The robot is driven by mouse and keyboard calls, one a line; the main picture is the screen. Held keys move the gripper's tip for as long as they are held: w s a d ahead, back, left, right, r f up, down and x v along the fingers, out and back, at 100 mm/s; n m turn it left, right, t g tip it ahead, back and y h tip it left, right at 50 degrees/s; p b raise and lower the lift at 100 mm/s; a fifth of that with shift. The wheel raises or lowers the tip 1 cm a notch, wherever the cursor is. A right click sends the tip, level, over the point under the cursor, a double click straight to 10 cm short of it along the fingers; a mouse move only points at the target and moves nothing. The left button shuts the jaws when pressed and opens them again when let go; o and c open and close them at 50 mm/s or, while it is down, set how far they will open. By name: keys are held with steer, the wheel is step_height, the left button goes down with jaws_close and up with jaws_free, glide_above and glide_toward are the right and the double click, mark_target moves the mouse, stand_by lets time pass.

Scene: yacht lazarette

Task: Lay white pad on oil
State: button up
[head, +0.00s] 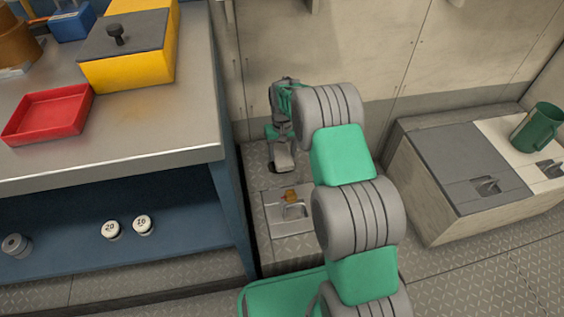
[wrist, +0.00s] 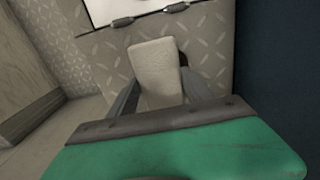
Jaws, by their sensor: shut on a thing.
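The white pad (wrist: 154,66) is a pale, off-white block between the two fingers of my gripper (wrist: 160,88), which is shut on it. In the head view the pad (head: 284,158) shows at the end of my gripper (head: 281,143), above the grey tread-plate ledge between the bench and the wall. A dark patch (wrist: 183,65), perhaps the oil, shows just beside the pad; most of it is hidden behind the pad. I cannot tell whether the pad touches the ledge.
A metal hatch plate (head: 274,212) with a pull ring and a small brown thing (head: 290,194) lies nearer on the ledge. The blue bench (head: 110,157) bounds the left. A locker (head: 437,205) with a green mug (head: 539,125) stands at the right.

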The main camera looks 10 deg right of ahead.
mark_target(282, 154)
step_height(282, 154, down, 4)
steer(key=shift+w+a+r+b, duration=0.15)
steer(key=shift+r+b, duration=0.1)
steer(key=shift+b, duration=0.6)
steer(key=shift+f, duration=0.15)
steer(key=o, duration=1.4)
steer(key=shift+c, duration=0.2)
